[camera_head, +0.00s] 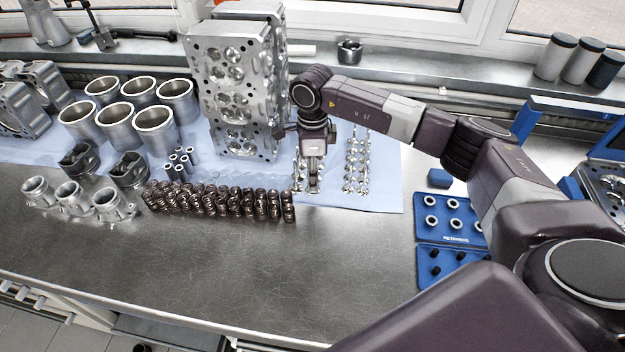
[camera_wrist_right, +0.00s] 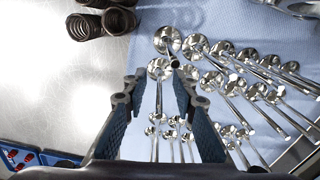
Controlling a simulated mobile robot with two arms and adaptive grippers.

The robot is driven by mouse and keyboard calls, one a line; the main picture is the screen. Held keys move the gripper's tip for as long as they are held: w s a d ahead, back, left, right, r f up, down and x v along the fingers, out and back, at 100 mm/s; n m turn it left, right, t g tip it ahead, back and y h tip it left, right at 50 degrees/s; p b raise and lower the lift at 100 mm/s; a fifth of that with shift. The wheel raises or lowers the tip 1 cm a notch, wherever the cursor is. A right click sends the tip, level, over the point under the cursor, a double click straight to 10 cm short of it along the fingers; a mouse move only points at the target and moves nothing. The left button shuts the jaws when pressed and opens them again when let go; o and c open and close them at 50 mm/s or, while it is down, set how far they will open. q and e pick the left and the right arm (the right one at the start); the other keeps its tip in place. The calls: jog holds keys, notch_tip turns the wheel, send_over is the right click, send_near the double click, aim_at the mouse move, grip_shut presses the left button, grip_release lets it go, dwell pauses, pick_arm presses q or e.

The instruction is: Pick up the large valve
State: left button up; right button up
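Shiny metal valves lie in rows on the blue cloth. In the head view one group (camera_head: 357,165) is right of my right gripper (camera_head: 312,188), and another is partly hidden beneath it. In the right wrist view my right gripper (camera_wrist_right: 160,88) is open, its two fingers pointing down at the cloth. A large valve (camera_wrist_right: 160,69) lies between the fingertips, with a gap on each side. Another large valve (camera_wrist_right: 167,40) lies just beyond the tips. Smaller valves (camera_wrist_right: 170,134) show lower between the fingers. My left gripper is not in view.
Dark coil springs (camera_head: 215,200) stand in rows left of the valves. A cylinder head block (camera_head: 232,95) stands upright behind. Cylinder liners (camera_head: 153,128) and pistons are at the left. Blue trays (camera_head: 448,217) lie at the right. The bench front is clear.

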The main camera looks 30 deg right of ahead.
jog(key=shift+f, duration=0.1)
jog(key=shift+c, duration=0.3)
grip_shut()
